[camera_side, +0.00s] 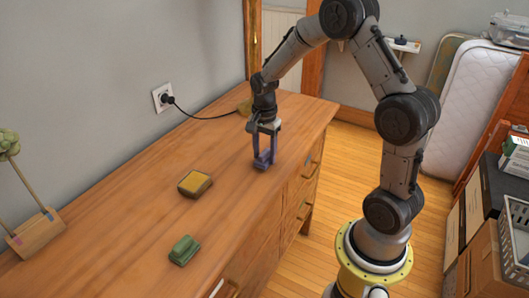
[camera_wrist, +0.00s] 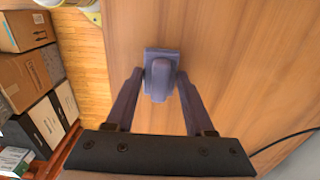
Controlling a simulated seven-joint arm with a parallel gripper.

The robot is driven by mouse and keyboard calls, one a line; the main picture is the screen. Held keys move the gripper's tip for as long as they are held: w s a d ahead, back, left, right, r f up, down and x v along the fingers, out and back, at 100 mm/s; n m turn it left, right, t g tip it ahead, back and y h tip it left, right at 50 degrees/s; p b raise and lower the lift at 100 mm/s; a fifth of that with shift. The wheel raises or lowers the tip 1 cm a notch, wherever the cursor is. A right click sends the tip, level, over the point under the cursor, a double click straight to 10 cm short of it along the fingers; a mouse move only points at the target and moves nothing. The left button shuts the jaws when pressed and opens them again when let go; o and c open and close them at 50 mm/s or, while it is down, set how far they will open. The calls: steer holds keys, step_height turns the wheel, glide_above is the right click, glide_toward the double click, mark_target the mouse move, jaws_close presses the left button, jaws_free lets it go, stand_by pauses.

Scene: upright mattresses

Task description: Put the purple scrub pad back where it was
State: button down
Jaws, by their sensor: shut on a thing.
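The purple scrub pad (camera_side: 262,163) is at the tips of my gripper (camera_side: 265,157), over the right part of the wooden dresser top. In the wrist view the pad (camera_wrist: 160,76), a flat base with a raised grip, sits between the two fingers of my gripper (camera_wrist: 159,84). The fingers are shut on it. The pad is at or very close to the wood; I cannot tell whether it touches. The fingers hide part of it in the side view.
A yellow-topped brown pad (camera_side: 195,183) and a green pad (camera_side: 184,250) lie on the dresser top (camera_side: 130,225). A wooden block with sticks (camera_side: 36,233) stands at the left. A black cord (camera_side: 205,117) runs from the wall socket across the back. Bare wood surrounds the purple pad.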

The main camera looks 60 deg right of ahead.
steer(key=shift+f, duration=0.6)
steer(key=shift+c, duration=0.9)
jaws_free()
steer(key=s+a+r+n+t, duration=0.1)
steer(key=a+r, duration=0.1)
steer(key=r, duration=0.8)
steer(key=s+a+r+t, duration=0.1)
steer(key=a+r, duration=0.2)
steer(key=r, duration=0.7)
steer(key=s+a+r+n+t, duration=0.2)
steer(key=s+a+n, duration=0.25)
steer(key=s, duration=0.25)
steer(key=s+a+r+n+t, duration=0.1)
steer(key=s+a+r+n, duration=0.1)
steer(key=s+a+n, duration=0.4)
steer(key=s+d+f+n, duration=0.1)
steer(key=s+f+n, duration=0.3)
steer(key=n, duration=0.2)
steer(key=shift+s+d+f+t, duration=0.25)
steer(key=shift+s+f+t, duration=0.05)
steer(key=shift+s+f, duration=0.1)
